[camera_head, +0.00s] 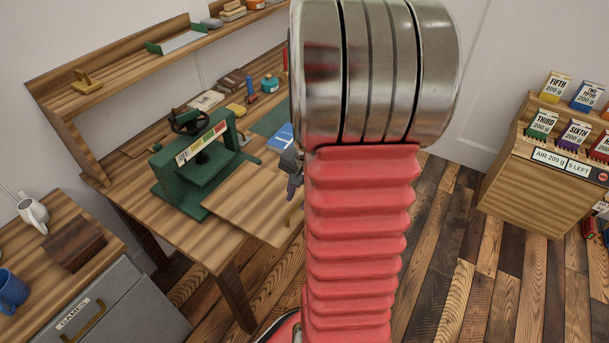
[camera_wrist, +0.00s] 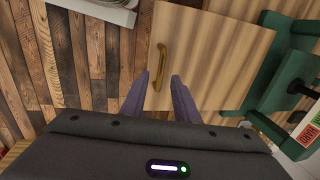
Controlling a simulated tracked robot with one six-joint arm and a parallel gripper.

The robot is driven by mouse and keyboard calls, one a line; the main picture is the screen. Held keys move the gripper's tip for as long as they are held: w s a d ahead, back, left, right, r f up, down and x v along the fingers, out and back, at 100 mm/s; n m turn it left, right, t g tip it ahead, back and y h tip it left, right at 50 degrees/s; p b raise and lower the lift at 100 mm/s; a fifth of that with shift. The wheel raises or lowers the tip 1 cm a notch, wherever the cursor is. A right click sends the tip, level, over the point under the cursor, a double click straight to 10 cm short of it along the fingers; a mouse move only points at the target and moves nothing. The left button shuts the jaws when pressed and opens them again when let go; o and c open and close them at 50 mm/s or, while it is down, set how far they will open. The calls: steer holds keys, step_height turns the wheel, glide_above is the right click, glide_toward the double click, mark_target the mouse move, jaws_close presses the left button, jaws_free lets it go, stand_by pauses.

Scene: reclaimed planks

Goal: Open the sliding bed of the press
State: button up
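The green press (camera_head: 197,160) stands on the wooden workbench with a dark handwheel on top. Its flat wooden bed (camera_head: 240,206) sticks out of the press toward the bench's near right edge. In the wrist view the bed (camera_wrist: 222,55) runs out from the green frame (camera_wrist: 284,75) at the right, with floor beyond its left edge. A curved brass handle (camera_wrist: 162,65) sits near that outer edge. My gripper (camera_wrist: 161,75) has its two purple fingers apart, with the handle between or just beyond their tips; contact cannot be told. In the head view my gripper (camera_head: 292,172) is mostly hidden behind my arm.
A shelf (camera_head: 130,68) runs above the bench along the wall. A grey cabinet (camera_head: 130,318) stands at lower left, a packet stand (camera_head: 525,190) at right. Plank floor is clear between.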

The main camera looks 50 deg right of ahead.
step_height(320, 180, up, 11)
steer(key=s, duration=0.2)
steer(key=shift+d, duration=0.2)
steer(key=shift+s, duration=0.1)
stand_by(0.6)
steer(key=s+a+r+n+t, duration=0.1)
steer(key=a+r+n, duration=0.2)
steer(key=a, duration=0.6)
steer(key=s+a+r+n+t, duration=0.1)
steer(key=a+r+n, duration=0.2)
steer(key=a+n, duration=0.4)
steer(key=s+a+r+n+t, duration=0.1)
steer(key=a+r+n, duration=0.2)
steer(key=a, duration=0.9)
steer(key=n, duration=0.2)
steer(key=shift+a+n, duration=0.15)
steer(key=shift+n, duration=0.25)
